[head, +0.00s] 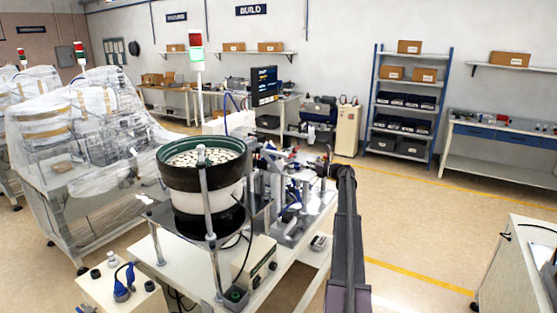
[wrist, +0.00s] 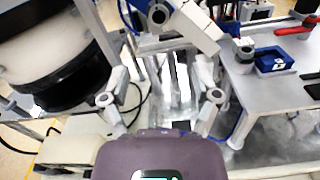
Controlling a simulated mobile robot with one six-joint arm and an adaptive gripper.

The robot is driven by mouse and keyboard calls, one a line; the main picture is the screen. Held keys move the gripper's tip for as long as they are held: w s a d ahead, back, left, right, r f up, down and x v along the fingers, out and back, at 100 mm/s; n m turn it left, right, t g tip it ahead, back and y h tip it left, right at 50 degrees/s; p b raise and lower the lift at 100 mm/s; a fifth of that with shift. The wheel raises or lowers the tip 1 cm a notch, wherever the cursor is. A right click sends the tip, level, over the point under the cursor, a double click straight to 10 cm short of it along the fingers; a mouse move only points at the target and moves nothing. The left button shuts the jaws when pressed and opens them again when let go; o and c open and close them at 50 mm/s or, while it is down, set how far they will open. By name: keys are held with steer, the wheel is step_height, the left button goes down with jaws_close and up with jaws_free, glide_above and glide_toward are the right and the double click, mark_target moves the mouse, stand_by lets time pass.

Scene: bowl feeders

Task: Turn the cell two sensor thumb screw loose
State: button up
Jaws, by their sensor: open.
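My gripper (wrist: 163,80) is open in the wrist view, its two fingers spread apart with nothing held between them. Beyond the fingers are upright metal plates of the feeder station (wrist: 178,75). Above them a pale block (wrist: 197,27) on a bracket has a dark round end (wrist: 158,14); I cannot tell whether this is the sensor or its thumb screw. In the head view my arm reaches to the right side of the bench, and my gripper's fingers are too small to make out. The bowl feeder (head: 205,165) stands left of the arm, full of small pale parts.
In the wrist view, a metal plate at right carries a blue tray (wrist: 283,62), a dark-topped cylinder (wrist: 243,52) and a red-handled tool (wrist: 294,29). The black-and-white feeder bowl (wrist: 50,60) fills the left. In the head view, wrapped machines (head: 85,120) stand left; open floor lies right.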

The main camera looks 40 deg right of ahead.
steer(key=x, duration=1.3)
steer(key=shift+w, duration=0.25)
steer(key=shift+a, duration=0.15)
jaws_close()
